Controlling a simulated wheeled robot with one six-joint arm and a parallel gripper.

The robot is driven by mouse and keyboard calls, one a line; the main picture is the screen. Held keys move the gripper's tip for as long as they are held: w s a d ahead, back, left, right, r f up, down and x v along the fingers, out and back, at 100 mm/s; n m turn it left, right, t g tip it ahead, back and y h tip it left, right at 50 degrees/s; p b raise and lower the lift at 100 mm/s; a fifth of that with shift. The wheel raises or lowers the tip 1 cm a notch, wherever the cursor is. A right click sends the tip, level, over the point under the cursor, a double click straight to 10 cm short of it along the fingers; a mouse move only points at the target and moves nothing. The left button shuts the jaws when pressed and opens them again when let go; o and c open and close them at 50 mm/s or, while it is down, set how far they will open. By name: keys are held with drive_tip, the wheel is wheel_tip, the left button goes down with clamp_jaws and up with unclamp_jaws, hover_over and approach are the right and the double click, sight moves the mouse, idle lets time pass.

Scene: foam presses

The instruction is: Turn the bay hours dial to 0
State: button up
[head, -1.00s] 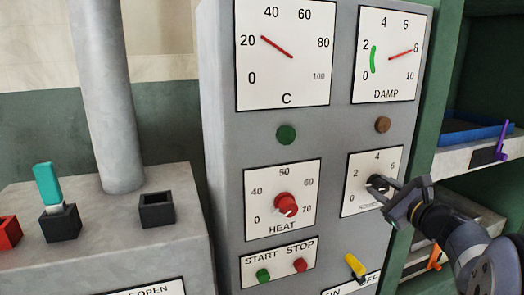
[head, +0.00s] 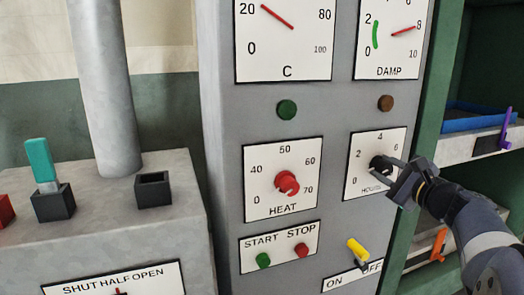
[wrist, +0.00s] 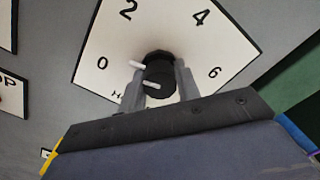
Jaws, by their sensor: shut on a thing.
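The hours dial plate (head: 360,183) is white with figures 0, 2, 4 and 6 showing, on the grey panel. Its black knob (head: 378,162) is at the plate's middle; it also shows in the wrist view (wrist: 159,72). My gripper (head: 387,173) reaches in from the right, its two fingers (wrist: 158,88) on either side of the knob and shut on it. In the wrist view, white marks on the knob point left, roughly toward the 0. Part of the plate's lower edge is hidden by my gripper.
The red HEAT knob (head: 286,183) is left of the hours dial. Below are the START button (head: 263,260), STOP button (head: 301,250) and yellow ON/OFF switch (head: 357,250). A shelf with a blue tray (head: 475,118) stands at the right.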

drive_tip(key=shift+n+b, duration=0.5)
drive_tip(key=shift+b, duration=0.05)
drive_tip(key=o, duration=0.8)
drive_tip(key=b+v, duration=0.1)
drive_tip(key=v, duration=0.6)
drive_tip(key=p+x, duration=0.1)
drive_tip(key=x, duration=0.6)
